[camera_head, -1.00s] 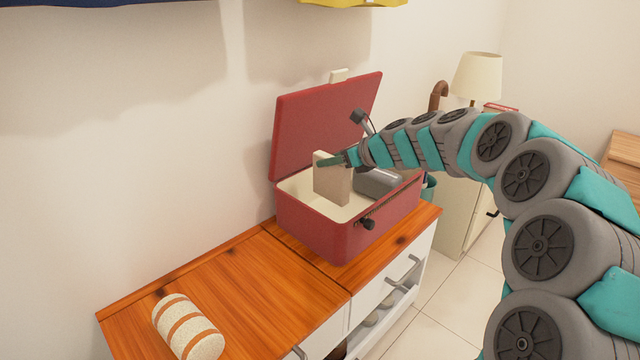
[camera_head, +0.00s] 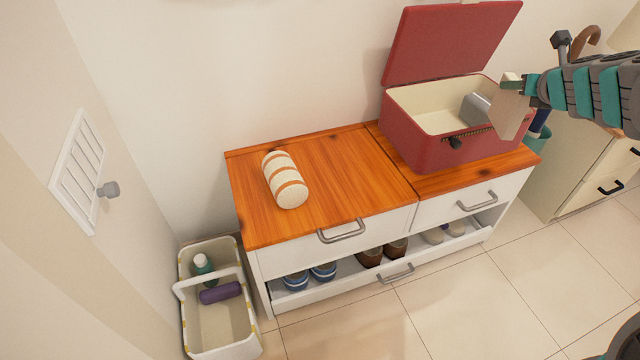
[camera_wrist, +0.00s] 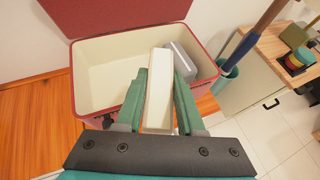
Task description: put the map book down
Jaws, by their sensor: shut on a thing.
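The map book, a cream slab (camera_head: 508,113), is held upright by my gripper (camera_head: 520,84) at the right front of the open red case (camera_head: 408,135). In the wrist view the book (camera_wrist: 158,85) stands edge-on between the two green fingers of my gripper (camera_wrist: 160,100), which are shut on it. There it overlaps the near part of the case (camera_wrist: 92,116). It looks held up in the air; I cannot tell its exact height over the case rim. A grey object (camera_head: 474,108) lies inside the case at its right.
The wooden cabinet top (camera_head: 335,185) has free room left of the case, around a cream striped roll (camera_head: 286,180). Shoes sit on the shelf below. A white caddy (camera_head: 228,345) stands on the floor at left. A teal bin (camera_wrist: 224,78) is right of the case.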

